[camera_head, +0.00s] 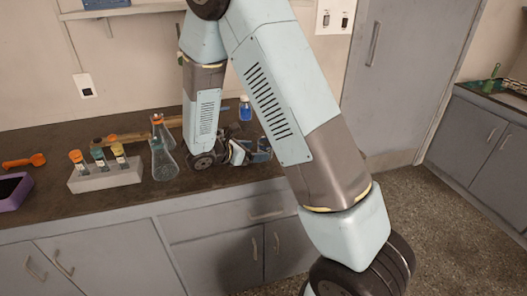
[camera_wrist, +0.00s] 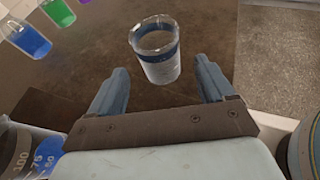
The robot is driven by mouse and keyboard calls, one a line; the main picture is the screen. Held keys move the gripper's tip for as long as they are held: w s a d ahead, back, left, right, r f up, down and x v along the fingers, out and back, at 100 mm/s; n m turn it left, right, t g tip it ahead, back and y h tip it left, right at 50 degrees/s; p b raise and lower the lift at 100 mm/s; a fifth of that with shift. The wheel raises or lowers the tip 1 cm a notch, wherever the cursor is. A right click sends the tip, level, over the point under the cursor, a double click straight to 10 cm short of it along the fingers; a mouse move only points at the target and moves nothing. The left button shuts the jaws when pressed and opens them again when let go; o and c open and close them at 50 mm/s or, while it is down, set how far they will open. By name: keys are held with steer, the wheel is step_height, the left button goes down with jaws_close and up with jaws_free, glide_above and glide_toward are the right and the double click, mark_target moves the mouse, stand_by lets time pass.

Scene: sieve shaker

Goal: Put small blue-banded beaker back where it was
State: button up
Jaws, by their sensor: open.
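The small blue-banded beaker (camera_wrist: 157,62) is a clear cup with a blue band near its rim. In the wrist view it stands upright on the dark bench, just beyond my fingertips and roughly centred between them. My gripper (camera_wrist: 162,78) is open and empty, its two blue fingers apart. In the head view my gripper (camera_head: 250,151) is low over the bench top, partly covered by my arm. I cannot make out the beaker in the head view.
A conical flask (camera_head: 163,162) and a grey rack (camera_head: 108,177) of vials stand left of my gripper. A blue bottle (camera_head: 245,109) stands behind it. A cylinder with printed numbers (camera_wrist: 40,155) is close at the wrist view's lower left. The bench (camera_head: 235,178) ends at its front edge.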

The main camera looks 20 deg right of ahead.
steer(key=v, duration=0.6)
steer(key=shift+s+a+r, duration=0.15)
steer(key=shift+a+r, duration=0.05)
steer(key=shift+a, duration=0.15)
steer(key=shift+s+a+r, duration=0.1)
steer(key=shift+a+r, duration=0.05)
steer(key=shift+a, duration=0.05)
steer(key=shift+s+r, duration=0.1)
steer(key=shift+r, duration=0.1)
steer(key=s+d+r+m+g+y, duration=0.5)
steer(key=s+d+r+m, duration=0.5)
steer(key=r+m, duration=0.15)
steer(key=s+d+r+m+t+y, duration=0.2)
steer(key=s+r+m+t+y, duration=0.3)
steer(key=s+r+m, duration=0.6)
steer(key=s+y, duration=0.2)
steer(key=shift+s+r, duration=0.2)
steer(key=shift+s, duration=0.2)
